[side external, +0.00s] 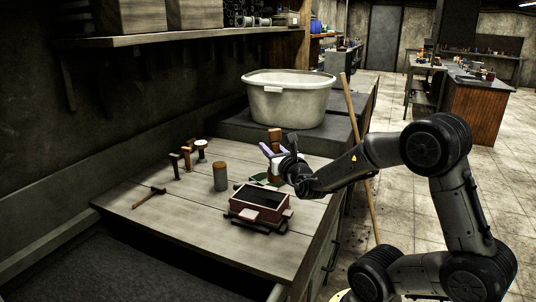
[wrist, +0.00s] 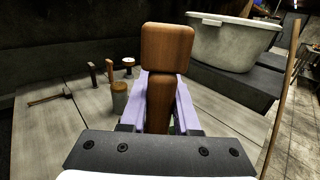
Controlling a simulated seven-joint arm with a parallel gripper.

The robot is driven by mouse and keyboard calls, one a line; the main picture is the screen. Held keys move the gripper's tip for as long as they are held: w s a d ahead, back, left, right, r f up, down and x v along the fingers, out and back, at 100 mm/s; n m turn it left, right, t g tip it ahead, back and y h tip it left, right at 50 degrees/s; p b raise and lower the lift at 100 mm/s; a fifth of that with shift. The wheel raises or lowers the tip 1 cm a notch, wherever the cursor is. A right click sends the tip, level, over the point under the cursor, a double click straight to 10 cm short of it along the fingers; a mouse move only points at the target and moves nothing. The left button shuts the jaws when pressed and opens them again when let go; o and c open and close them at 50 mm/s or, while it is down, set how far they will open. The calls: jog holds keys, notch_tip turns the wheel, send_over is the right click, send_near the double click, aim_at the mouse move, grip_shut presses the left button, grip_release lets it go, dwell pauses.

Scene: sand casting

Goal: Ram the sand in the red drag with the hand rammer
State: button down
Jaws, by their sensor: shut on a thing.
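The red drag (side external: 258,209) sits near the front edge of the bench, with dark sand (side external: 262,194) inside its open top. My gripper (side external: 273,152), with lilac fingers, is behind the drag and above the bench. It is shut on the wooden hand rammer (side external: 275,136), which is upright with a thick block-shaped top. In the wrist view the rammer (wrist: 167,48) stands between the two fingers (wrist: 162,88). The lower end of the rammer is mostly hidden by the gripper. The drag is not visible in the wrist view.
A grey can with a brown top (side external: 220,178) stands left of the drag. A hammer (side external: 150,197) and several small tools (side external: 186,158) are farther left. A green item (side external: 264,181) lies behind the drag. A white tub (side external: 290,102) and leaning pole (side external: 358,140) are behind.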

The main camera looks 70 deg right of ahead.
jog(key=shift+f, duration=0.5)
dwell(0.4)
jog(key=shift+f, duration=2.35)
jog(key=shift+f, duration=0.2)
jog(key=shift+r, duration=0.1)
jog(key=shift+r, duration=1.45)
jog(key=shift+r, duration=2.55)
